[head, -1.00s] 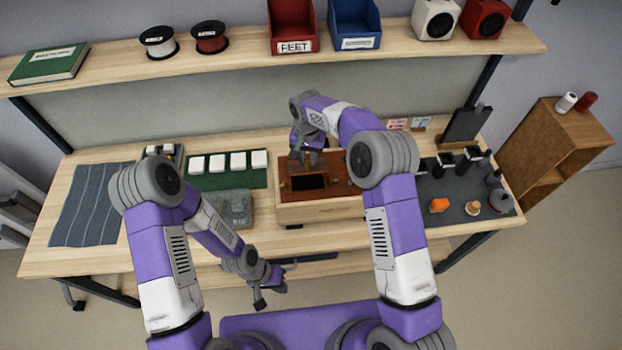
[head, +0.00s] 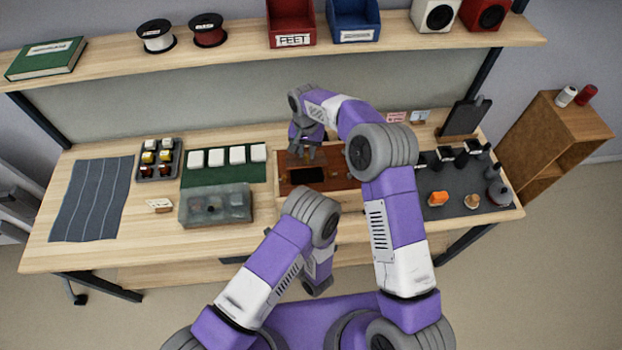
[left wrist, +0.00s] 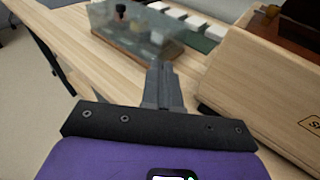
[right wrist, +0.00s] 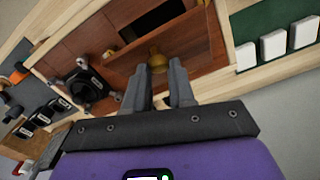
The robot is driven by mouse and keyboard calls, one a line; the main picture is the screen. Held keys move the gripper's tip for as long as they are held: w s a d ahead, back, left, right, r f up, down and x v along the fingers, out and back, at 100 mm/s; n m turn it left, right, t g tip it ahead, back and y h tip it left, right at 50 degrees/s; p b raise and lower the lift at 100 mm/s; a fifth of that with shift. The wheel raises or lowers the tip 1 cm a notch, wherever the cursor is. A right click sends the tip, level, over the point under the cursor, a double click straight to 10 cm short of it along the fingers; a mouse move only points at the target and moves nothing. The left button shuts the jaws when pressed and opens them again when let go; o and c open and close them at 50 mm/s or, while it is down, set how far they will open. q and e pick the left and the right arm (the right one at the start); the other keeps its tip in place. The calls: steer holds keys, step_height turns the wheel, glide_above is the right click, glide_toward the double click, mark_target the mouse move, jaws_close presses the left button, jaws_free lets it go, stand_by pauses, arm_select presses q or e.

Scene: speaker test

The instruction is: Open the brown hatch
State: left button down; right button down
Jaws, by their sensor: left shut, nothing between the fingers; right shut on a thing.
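The brown hatch (right wrist: 183,50) belongs to the pale wooden box (left wrist: 270,88) at the middle of the bench. In the right wrist view the hatch stands tilted up beside a dark opening (right wrist: 150,14), which also shows in the head view (head: 306,175). A brass knob (right wrist: 157,57) sits on the hatch. My right gripper (right wrist: 158,72) is shut on the knob, with its fingers on either side of it. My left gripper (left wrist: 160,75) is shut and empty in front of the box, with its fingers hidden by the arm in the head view.
A clear-lidded case (head: 216,207) stands left of the box, near a green mat with white blocks (head: 234,175). A dark mat (head: 455,205) with small parts lies to the right. A shelf (head: 120,68) runs above the bench.

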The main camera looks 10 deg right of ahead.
arm_select(q)
steer(key=w+d+r+m+t+h, duration=0.2)
steer(key=d+m+t+h, duration=0.25)
steer(key=d, duration=0.35)
arm_select(e)
steer(key=shift+w+a+f, duration=0.1)
steer(key=shift+w, duration=0.1)
arm_select(q)
steer(key=m+t+h, duration=0.2)
steer(key=t+h, duration=0.2)
steer(key=h, duration=0.1)
glide_toward(309, 161)
steer(key=shift+g, duration=0.25)
steer(key=w+f, duration=0.2)
steer(key=f, duration=0.1)
steer(key=shift+w+f, duration=0.15)
steer(key=shift+w, duration=0.05)
steer(key=w+r, duration=0.1)
steer(key=r, duration=0.1)
steer(key=shift+w+r, duration=0.35)
steer(key=shift+w, duration=0.05)
steer(key=shift+w+r, duration=0.15)
steer(key=shift+r, duration=0.1)
steer(key=shift+r, duration=0.1)
steer(key=shift+w+r+g, duration=0.4)
steer(key=shift+w+r, duration=0.1)
steer(key=shift+r, duration=0.3)
arm_select(e)
steer(key=shift+s, duration=0.1)
steer(key=shift+a+f, duration=0.1)
